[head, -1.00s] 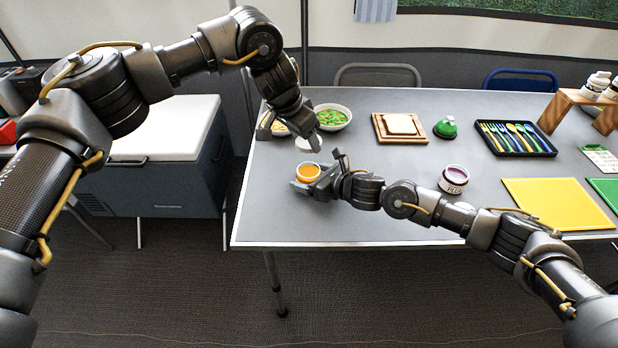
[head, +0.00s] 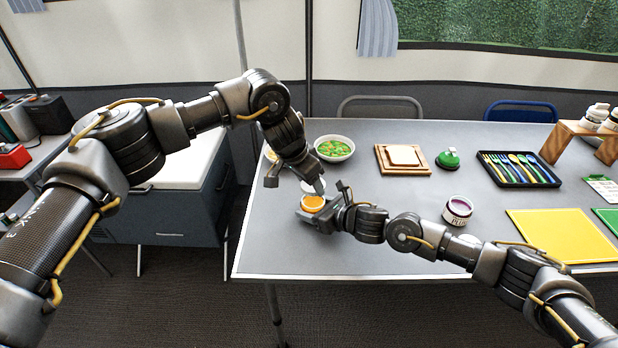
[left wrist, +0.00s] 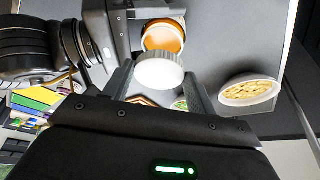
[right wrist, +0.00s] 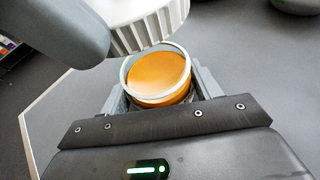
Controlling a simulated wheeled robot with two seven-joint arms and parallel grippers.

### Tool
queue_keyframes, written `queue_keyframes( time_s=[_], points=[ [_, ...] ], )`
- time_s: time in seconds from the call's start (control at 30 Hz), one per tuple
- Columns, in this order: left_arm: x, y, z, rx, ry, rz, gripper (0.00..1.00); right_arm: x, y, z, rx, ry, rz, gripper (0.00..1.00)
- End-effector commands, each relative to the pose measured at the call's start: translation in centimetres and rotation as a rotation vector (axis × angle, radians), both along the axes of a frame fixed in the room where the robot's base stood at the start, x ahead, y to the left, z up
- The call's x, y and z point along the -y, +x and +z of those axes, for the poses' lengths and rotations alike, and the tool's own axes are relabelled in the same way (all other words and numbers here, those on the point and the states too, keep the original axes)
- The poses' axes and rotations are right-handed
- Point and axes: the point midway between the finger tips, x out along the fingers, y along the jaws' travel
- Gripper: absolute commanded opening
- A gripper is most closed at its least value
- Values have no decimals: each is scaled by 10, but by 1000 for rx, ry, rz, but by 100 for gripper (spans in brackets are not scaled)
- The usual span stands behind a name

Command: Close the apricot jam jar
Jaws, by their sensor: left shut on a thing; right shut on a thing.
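The apricot jam jar (head: 313,204) stands open near the table's left front, its orange jam showing. My right gripper (head: 318,212) is shut on the jar; the right wrist view shows the jar (right wrist: 158,77) between its fingers. My left gripper (head: 318,184) is shut on a white ridged lid (left wrist: 159,70). In the right wrist view the lid (right wrist: 143,30) hangs just above the far side of the jar mouth, offset from it. The left wrist view shows the jar (left wrist: 163,36) beside the lid. I cannot tell whether lid and rim touch.
A plum jar (head: 458,210) with a purple top stands right of my right gripper. Behind are a bowl of green food (head: 334,148), a bread board (head: 403,158), a green-topped item (head: 447,158) and a cutlery tray (head: 519,169). A yellow mat (head: 562,238) lies right.

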Motion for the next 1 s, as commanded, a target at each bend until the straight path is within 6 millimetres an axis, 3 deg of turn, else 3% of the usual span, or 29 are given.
queue_keyframes(
  time_s=[0.1,0.63,1.0],
  points=[
    [1,0,-9,0,0,-1,36,0,0,0,-1,-1,0,22],
    [1,0,-10,1,1,-1,36,0,0,-1,-1,-1,0,22],
    [1,1,-26,2,0,-1,36,0,0,-1,-1,-1,0,22]
  ],
)
